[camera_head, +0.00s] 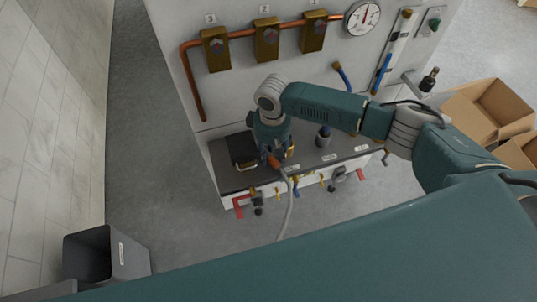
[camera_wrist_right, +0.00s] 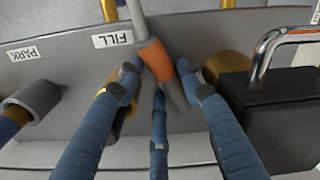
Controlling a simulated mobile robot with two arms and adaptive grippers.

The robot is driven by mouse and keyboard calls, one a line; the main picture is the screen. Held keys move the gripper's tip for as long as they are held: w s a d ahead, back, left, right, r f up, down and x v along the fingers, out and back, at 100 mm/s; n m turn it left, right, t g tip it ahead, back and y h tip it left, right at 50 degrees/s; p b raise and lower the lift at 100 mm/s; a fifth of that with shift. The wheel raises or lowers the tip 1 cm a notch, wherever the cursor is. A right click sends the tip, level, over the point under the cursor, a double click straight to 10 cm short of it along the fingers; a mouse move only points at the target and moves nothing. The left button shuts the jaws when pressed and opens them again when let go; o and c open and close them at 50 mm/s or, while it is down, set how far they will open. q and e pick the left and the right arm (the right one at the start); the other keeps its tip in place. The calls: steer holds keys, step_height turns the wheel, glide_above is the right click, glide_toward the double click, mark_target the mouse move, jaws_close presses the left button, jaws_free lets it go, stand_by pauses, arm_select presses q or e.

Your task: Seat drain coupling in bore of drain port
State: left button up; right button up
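My right gripper (camera_head: 274,157) reaches down over the front deck of the washer. In the wrist view its blue fingers (camera_wrist_right: 158,85) close around the drain coupling (camera_wrist_right: 154,58), an orange piece with grey ends. The coupling is tilted, and a grey hose (camera_wrist_right: 137,12) runs from it. In the head view the orange coupling (camera_head: 273,160) shows at the fingertips, with the hose (camera_head: 289,207) hanging down. A brass ring (camera_wrist_right: 231,93) lies beside the right-hand finger, partly hidden. I cannot tell whether it is the drain port. My left gripper is not in view.
A black box with a metal handle (camera_wrist_right: 286,120) stands close beside the gripper. A grey holder (camera_wrist_right: 36,96) stands by the PARK label (camera_wrist_right: 25,53). The FILL label (camera_wrist_right: 118,39) is near the fingers.

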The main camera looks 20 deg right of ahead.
steer(key=c, duration=0.9)
